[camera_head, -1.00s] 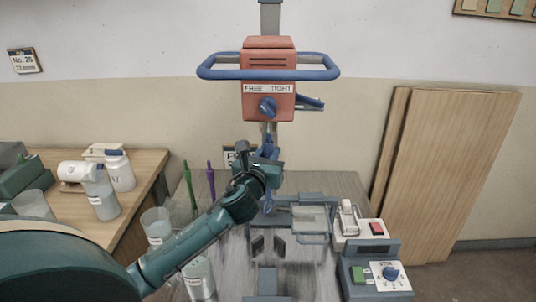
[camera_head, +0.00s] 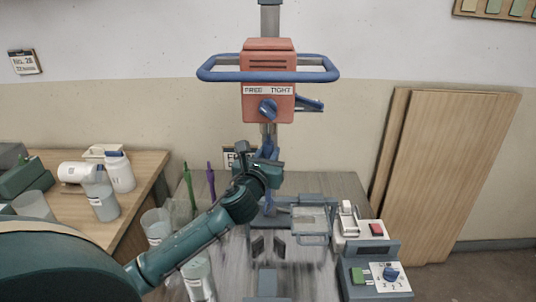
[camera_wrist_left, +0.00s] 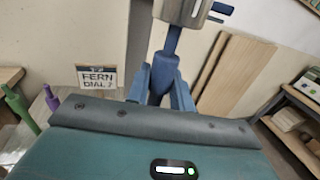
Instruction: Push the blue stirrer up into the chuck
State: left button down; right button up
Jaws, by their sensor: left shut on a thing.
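The blue stirrer (camera_wrist_left: 163,72) stands roughly upright between the fingers of my left gripper (camera_wrist_left: 162,92) in the left wrist view. The gripper is shut on it. The stirrer's narrower upper shaft rises to the underside of the grey metal chuck (camera_wrist_left: 183,10); I cannot tell how deep it sits. In the head view my left gripper (camera_head: 264,153) is below the red mixer head (camera_head: 268,98), and the chuck (camera_head: 268,130) shows just above it. My wrist hides most of the stirrer there. My right gripper is not in view.
A control box (camera_head: 374,276) stands at the lower right. Several white containers stand at the left. Wooden boards (camera_head: 445,170) lean on the wall.

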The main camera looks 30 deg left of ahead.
pick_arm(q)
jog(key=shift+r, duration=0.85)
dwell(1.1)
jog(key=c, duration=1.1)
grip_release()
jog(key=shift+c, duration=0.2)
jog(key=shift+f, duration=0.1)
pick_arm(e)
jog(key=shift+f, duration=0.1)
pick_arm(q)
jog(key=shift+s, duration=0.3)
jog(key=b+v, duration=0.2)
jog(key=v, duration=1)
jog(key=shift+s, duration=0.3)
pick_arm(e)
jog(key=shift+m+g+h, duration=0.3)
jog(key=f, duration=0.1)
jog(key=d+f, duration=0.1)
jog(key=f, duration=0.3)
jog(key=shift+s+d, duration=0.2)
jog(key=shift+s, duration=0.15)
